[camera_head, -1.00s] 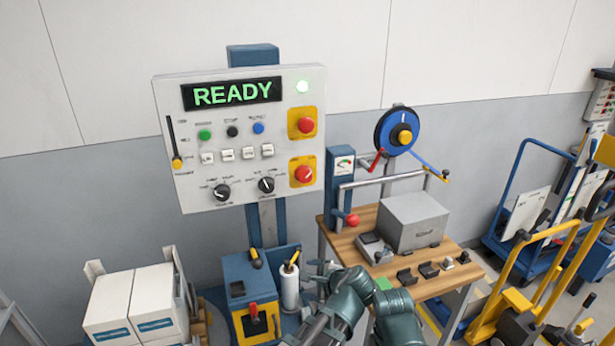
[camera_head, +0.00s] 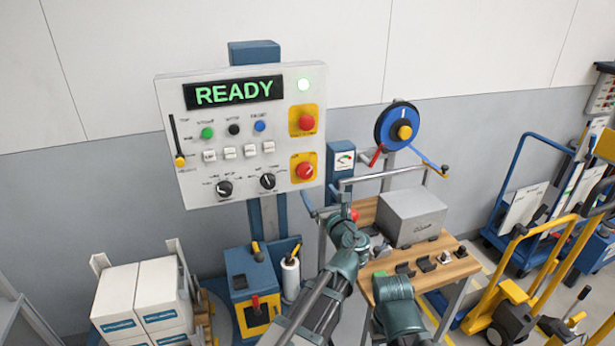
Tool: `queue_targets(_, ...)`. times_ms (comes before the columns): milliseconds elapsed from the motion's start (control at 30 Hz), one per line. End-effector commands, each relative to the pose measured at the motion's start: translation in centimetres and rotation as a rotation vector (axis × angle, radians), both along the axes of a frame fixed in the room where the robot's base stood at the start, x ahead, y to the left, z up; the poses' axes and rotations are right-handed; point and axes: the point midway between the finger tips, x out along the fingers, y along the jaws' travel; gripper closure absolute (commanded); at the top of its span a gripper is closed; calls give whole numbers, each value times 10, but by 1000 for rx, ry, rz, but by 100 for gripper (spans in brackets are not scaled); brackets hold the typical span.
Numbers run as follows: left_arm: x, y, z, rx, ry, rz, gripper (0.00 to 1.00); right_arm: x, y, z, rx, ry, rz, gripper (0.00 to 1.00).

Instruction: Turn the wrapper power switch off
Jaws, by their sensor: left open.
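The control panel (camera_head: 240,115) stands upright on a blue post, with a green READY display (camera_head: 234,92) and a lit green lamp. A red rotary switch (camera_head: 305,171) on a yellow plate sits at its lower right and looks like the power switch; its label is too small to read. A red mushroom button (camera_head: 306,122) on another yellow plate is above it. My left gripper (camera_head: 325,209) is open and empty, below and slightly right of the rotary switch, apart from it in the picture. My right arm shows at the bottom right; its gripper is not visible.
White cartons (camera_head: 140,298) stand at lower left.

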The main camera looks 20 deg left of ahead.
Motion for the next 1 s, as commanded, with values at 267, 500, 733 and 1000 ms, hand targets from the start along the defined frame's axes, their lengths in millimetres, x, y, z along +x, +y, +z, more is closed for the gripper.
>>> queue_targets(267, 51, 33, 0, -2, 0, 2, 11, 0, 0, 0, 0, 0, 0, 50)
queue_targets(500, 77, 51, 0, -2, 0, 2, 11, 0, 0, 0, 0, 0, 0, 50)
queue_targets(733, 84, 57, 0, -2, 0, 0, 11, 0, 0, 0, 0, 0, 0, 50)
queue_targets(1000, 84, 57, 0, -2, 0, 0, 13, 0, 0, 0, 0, 0, 0, 50)
